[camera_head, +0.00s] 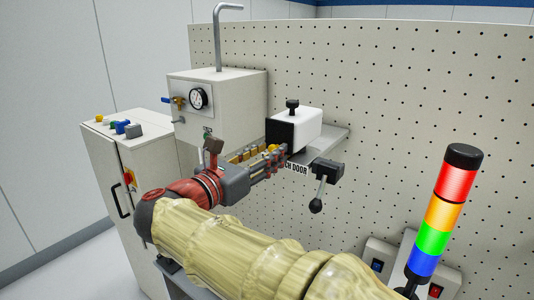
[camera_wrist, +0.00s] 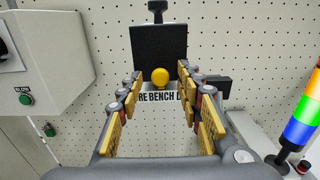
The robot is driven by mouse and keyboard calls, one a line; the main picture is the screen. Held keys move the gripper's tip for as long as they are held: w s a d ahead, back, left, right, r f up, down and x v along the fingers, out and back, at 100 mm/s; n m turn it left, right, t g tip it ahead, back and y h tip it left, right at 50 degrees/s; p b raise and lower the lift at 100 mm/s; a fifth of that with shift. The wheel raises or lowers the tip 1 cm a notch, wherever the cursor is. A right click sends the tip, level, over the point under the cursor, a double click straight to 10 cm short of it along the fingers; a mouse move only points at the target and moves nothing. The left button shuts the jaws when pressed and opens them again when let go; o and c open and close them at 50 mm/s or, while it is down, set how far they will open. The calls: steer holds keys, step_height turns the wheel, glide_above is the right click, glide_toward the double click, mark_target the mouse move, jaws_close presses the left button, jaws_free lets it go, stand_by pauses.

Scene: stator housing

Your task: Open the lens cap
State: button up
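A white box-shaped unit (camera_head: 305,127) with a black square front (camera_head: 280,134) stands on a shelf against the pegboard. A black knob (camera_head: 292,104) sits on top. In the wrist view the black front (camera_wrist: 159,45) is straight ahead, with a round yellow knob (camera_wrist: 160,76) at its lower edge; this looks like the lens cap, but I cannot tell its exact outline. My gripper (camera_head: 279,156) is open before the unit. Its yellow-padded fingers stand on either side of the yellow knob in the wrist view, with gaps on both sides. It appears empty.
A black lever with a ball handle (camera_head: 316,206) hangs right of the unit. A colored signal tower (camera_head: 445,215) and switch boxes (camera_head: 378,259) are at right. The label is partly hidden.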

steer(key=shift+c, duration=1.2)
jaws_close()
